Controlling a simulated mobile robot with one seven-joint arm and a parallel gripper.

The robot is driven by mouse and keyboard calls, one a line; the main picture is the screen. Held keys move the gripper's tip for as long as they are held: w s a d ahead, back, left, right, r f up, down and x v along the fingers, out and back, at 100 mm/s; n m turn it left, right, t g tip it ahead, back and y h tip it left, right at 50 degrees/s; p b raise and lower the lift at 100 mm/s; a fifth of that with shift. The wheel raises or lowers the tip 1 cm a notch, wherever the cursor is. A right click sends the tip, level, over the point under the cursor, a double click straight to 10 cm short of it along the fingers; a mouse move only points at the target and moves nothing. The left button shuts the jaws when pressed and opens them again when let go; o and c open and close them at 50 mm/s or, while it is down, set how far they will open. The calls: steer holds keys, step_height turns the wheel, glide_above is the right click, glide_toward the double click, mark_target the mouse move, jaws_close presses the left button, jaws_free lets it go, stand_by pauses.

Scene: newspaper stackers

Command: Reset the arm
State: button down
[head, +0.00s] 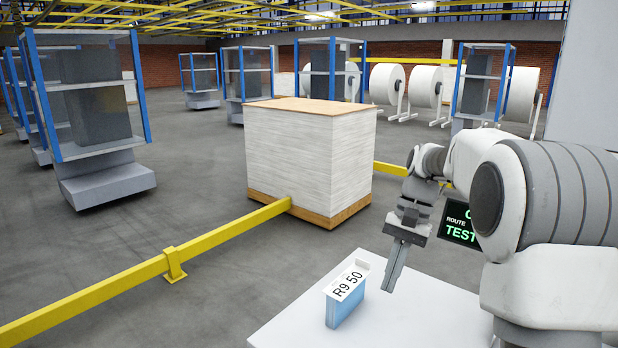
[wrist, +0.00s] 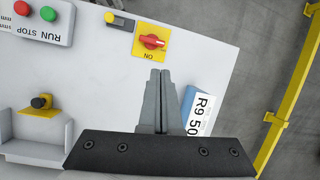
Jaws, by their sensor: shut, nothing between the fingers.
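My gripper (head: 393,268) hangs from my arm over the white worktop (head: 290,327), fingers pointing down. In the wrist view the two fingers of my gripper (wrist: 160,75) lie side by side, shut with nothing between them. Just left of it in the head view stands a blue block with a white top label reading R9 50 (head: 345,305). I cannot tell whether finger and block touch.
The wrist view shows a red rotary switch (wrist: 150,41) on a yellow plate, a RUN STOP box (wrist: 42,18) and a dark knob (wrist: 40,102). A paper stack on a pallet (head: 300,160) and a yellow rail (head: 220,228) stand beyond the worktop. Blue-framed carts (head: 95,120) stand behind.

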steer(key=s+a+r+n+t+h, duration=0.1)
steer(key=s+r+n+t, duration=0.1)
steer(key=s, duration=0.9)
steer(key=s+r+n+t+h, duration=0.2)
steer(key=s+n+t, duration=0.2)
steer(key=s, duration=0.8)
steer(key=shift+s+a+t, duration=0.25)
steer(key=shift+a+t, duration=0.15)
steer(key=shift+t, duration=0.7)
